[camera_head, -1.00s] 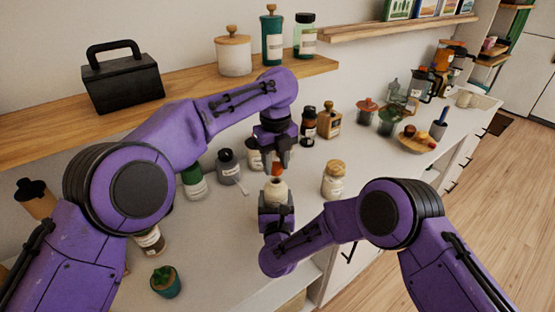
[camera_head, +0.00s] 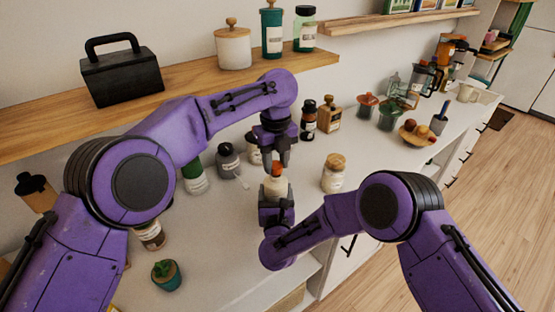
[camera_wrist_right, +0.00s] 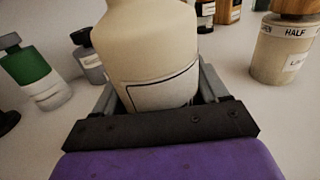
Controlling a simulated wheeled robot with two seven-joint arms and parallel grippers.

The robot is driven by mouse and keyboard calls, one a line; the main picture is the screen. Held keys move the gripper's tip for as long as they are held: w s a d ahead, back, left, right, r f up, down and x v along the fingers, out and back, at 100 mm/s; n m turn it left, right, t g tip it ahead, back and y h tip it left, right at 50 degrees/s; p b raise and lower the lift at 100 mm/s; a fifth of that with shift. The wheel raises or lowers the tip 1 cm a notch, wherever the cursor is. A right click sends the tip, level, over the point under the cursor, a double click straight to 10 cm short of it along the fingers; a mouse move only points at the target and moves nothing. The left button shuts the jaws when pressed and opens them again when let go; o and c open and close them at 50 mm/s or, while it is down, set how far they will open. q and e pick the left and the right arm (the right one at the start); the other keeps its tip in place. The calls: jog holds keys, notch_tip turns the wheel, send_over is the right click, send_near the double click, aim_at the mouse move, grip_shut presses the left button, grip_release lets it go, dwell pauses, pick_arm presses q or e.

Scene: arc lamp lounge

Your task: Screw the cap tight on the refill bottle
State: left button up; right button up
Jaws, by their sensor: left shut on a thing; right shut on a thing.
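The refill bottle (camera_head: 277,187) is cream-coloured and stands upright in my right gripper (camera_head: 276,204), which is shut around its body. In the right wrist view the bottle (camera_wrist_right: 155,60) fills the middle between the fingers, its label partly visible and its top out of frame. An orange-brown cap (camera_head: 277,169) is at the bottle's mouth. My left gripper (camera_head: 281,164) points down from above and is shut on the cap. The cap looks to be touching the neck; the thread is too small to see.
A cork-topped jar (camera_head: 333,174) stands right of the bottle; it also shows in the right wrist view (camera_wrist_right: 283,48). A green bottle (camera_head: 195,177) and a grey bottle (camera_head: 229,162) stand to the left. A small potted plant (camera_head: 166,275) is at the front left.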

pick_arm(q)
jog(key=shift+f, duration=0.5)
pick_arm(e)
grip_shut()
pick_arm(q)
jog(key=m, duration=0.4)
jog(key=shift+f+m, duration=0.1)
jog(key=shift+m, duration=0.2)
jog(key=m, duration=0.3)
jog(key=shift+a, duration=0.1)
jog(key=m, duration=0.5)
jog(key=shift+w+a+m, duration=0.1)
jog(key=shift+m, duration=0.3)
jog(key=m, duration=0.3)
jog(key=shift+m, duration=0.3)
jog(key=shift+w+a, duration=0.1)
jog(key=o, duration=1)
